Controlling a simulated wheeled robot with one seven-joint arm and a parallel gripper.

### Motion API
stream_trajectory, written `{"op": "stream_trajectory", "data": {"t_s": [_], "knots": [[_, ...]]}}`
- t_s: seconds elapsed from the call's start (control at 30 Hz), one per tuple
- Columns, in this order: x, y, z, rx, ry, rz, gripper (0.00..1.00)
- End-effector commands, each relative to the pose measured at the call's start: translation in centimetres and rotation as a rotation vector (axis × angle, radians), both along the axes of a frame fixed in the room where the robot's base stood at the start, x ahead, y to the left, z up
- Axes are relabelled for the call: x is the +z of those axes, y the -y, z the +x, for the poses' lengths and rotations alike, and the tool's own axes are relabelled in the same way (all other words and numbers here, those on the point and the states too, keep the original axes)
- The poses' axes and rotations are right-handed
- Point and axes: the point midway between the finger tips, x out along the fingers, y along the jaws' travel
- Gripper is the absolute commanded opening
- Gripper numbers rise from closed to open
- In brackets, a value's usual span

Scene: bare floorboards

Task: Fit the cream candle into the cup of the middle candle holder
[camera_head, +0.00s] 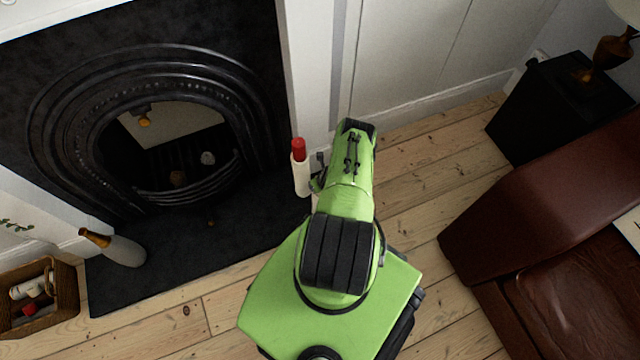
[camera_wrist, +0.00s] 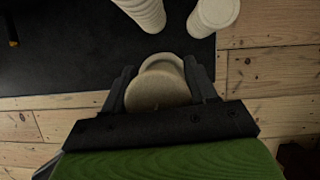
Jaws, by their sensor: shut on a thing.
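In the wrist view my gripper (camera_wrist: 160,78) is shut on the cream candle (camera_wrist: 158,92), a pale round piece between the two dark fingers. A paler rounded edge shows just beyond it; I cannot tell whether it is part of the candle or a holder below. Two whitish ribbed cylinders, apparently candle holders, stand ahead, one to the left (camera_wrist: 146,10) and one to the right (camera_wrist: 213,14). In the head view a white holder (camera_head: 301,178) with a red candle (camera_head: 298,149) stands left of my arm. My arm hides the gripper, the cream candle and other holders there.
A black fireplace (camera_head: 150,120) and its dark hearth (camera_head: 185,245) lie to the left. A grey bottle-shaped vase (camera_head: 122,250) and a wooden crate (camera_head: 65,290) holding several items are further left. A brown leather chair (camera_head: 560,200) and black cabinet (camera_head: 550,110) stand right.

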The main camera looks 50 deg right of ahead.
Motion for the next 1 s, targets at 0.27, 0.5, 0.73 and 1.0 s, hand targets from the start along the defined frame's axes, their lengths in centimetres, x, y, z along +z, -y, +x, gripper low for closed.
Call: {"op": "stream_trajectory", "data": {"t_s": [0.27, 0.5, 0.73, 1.0], "knots": [[-0.1, 0.0, 0.0, 0.000, 0.000, 0.000, 0.82], [0.1, 0.0, 0.0, 0.001, -0.001, 0.000, 0.82], [5.2, -0.8, -1.8, -0.002, -0.001, 0.001, 0.82], [10.5, -1.9, -4.1, -0.001, -0.001, 0.001, 0.82]]}}
